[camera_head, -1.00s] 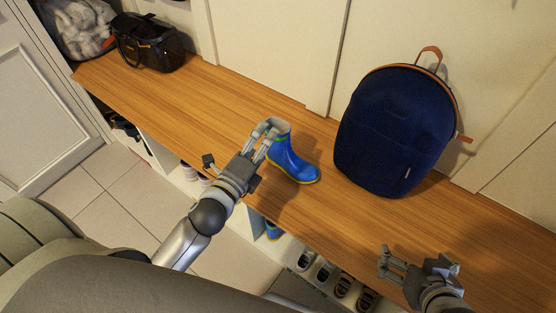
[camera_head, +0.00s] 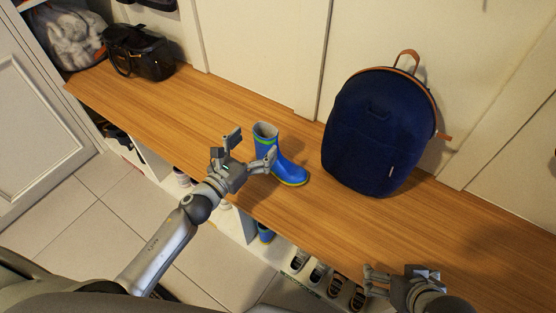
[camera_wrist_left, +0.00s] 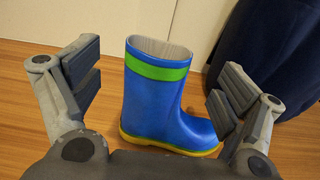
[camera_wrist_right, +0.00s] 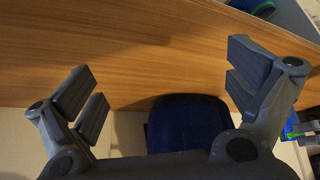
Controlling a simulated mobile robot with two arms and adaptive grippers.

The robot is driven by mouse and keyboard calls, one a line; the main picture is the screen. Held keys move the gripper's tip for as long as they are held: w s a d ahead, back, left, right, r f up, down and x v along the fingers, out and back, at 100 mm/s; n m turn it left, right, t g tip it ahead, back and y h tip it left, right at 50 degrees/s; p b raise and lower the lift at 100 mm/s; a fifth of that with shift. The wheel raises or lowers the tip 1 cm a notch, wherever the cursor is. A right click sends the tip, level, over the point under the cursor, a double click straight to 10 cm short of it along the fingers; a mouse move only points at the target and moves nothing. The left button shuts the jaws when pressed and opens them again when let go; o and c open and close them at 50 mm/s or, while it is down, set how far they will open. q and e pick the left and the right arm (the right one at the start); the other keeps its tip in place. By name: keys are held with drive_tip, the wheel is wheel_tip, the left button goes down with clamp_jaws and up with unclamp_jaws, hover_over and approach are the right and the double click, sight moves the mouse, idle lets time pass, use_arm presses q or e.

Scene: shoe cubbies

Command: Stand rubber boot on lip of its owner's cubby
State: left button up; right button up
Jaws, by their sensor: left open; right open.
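A blue rubber boot (camera_head: 285,168) with a green band and yellow sole stands upright on the wooden bench (camera_head: 200,110). My left gripper (camera_head: 253,149) is open beside the boot's shaft, on its front-left side. In the left wrist view the boot (camera_wrist_left: 155,95) stands ahead between the spread fingers, with no visible grip on it. Another blue boot (camera_head: 265,233) shows partly in a cubby below the bench; the bench hides its top. My right gripper (camera_head: 369,281) is open and empty over the bench's front edge at the right.
A dark blue backpack (camera_head: 375,130) stands on the bench right of the boot. A black bag (camera_head: 140,50) sits at the far left end. Several shoes (camera_head: 318,273) stand in cubbies under the front edge. Bench between bag and boot is clear.

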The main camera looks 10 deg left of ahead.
use_arm(q)
drive_tip(key=shift+w+d, duration=0.1)
drive_tip(key=shift+w, duration=0.15)
drive_tip(key=shift+f+b+x, duration=0.15)
drive_tip(key=shift+b+x, duration=0.05)
drive_tip(key=shift+x, duration=1)
drive_tip(key=shift+f+b+x, duration=0.15)
drive_tip(key=shift+x, duration=1.05)
use_arm(e)
drive_tip(key=shift+w+a+r+t, duration=0.2)
drive_tip(key=shift+w+r+t, duration=0.1)
drive_tip(key=shift+w, duration=0.2)
drive_tip(key=shift+w+a+r+t, duration=0.15)
drive_tip(key=shift+w+t, duration=0.15)
drive_tip(key=shift+w, duration=0.25)
drive_tip(key=shift+w+a+r+t, duration=0.2)
drive_tip(key=shift+w+r+t, duration=0.1)
drive_tip(key=shift+w, duration=0.2)
use_arm(q)
drive_tip(key=c, duration=1.8)
drive_tip(key=shift+r, duration=0.15)
use_arm(e)
drive_tip(key=shift+s, duration=0.1)
